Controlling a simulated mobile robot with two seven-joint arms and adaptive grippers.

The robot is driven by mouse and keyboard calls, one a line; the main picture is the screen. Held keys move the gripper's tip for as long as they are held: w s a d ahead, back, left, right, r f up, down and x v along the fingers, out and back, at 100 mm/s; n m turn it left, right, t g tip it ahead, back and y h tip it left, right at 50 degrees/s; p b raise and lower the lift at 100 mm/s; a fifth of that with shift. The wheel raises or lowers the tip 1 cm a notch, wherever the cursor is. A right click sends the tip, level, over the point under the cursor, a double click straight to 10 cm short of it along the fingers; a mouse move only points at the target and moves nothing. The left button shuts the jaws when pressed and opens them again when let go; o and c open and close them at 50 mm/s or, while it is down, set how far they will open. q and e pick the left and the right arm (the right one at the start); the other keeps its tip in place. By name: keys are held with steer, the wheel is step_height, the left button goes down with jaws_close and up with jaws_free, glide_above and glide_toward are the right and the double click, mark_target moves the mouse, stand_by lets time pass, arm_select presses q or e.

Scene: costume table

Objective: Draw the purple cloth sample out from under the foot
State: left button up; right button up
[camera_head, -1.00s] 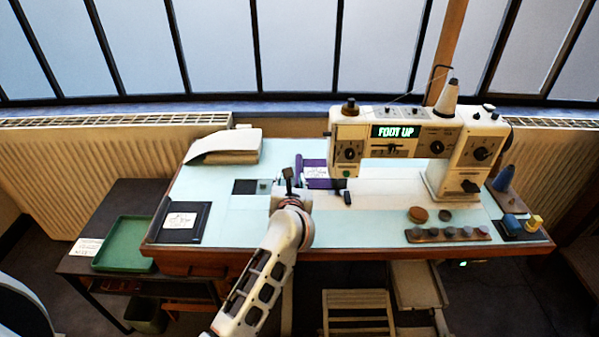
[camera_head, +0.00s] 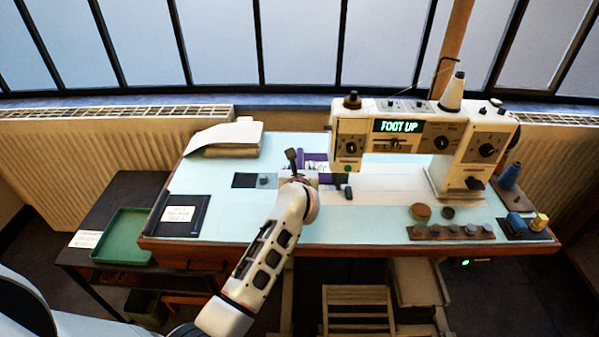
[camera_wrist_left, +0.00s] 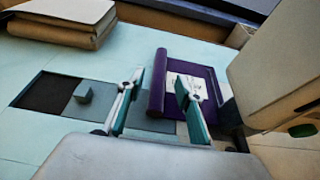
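The purple cloth sample (camera_head: 313,160) lies on the pale blue table at the machine's left end, with a white label on it. In the left wrist view the cloth (camera_wrist_left: 207,83) has a thick rolled left edge. My left gripper (camera_head: 308,176) is at the cloth and partly hides it. In the left wrist view its two fingers (camera_wrist_left: 158,108) are apart, one on each side of the rolled edge. No grip on the cloth shows. The sewing machine (camera_head: 350,130) reads "FOOT UP". Its foot is not clearly seen. My right gripper is not in view.
A dark panel with a small grey block (camera_wrist_left: 83,92) lies left of the cloth. A folded stack (camera_head: 232,137) is at the back left, a black framed card (camera_head: 180,214) at the front left. A button strip (camera_head: 450,232) lies front right. A green tray (camera_head: 123,238) stands lower left.

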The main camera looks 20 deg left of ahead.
mark_target(299, 163)
arm_select(q)
steer(key=shift+b+x, duration=0.3)
steer(key=shift+x, duration=1.45)
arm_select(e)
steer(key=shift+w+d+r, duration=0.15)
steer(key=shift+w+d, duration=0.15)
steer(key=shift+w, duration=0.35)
arm_select(q)
jaws_close()
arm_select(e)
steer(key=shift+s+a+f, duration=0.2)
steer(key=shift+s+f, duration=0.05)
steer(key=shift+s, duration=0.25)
arm_select(q)
steer(key=shift+a, duration=0.1)
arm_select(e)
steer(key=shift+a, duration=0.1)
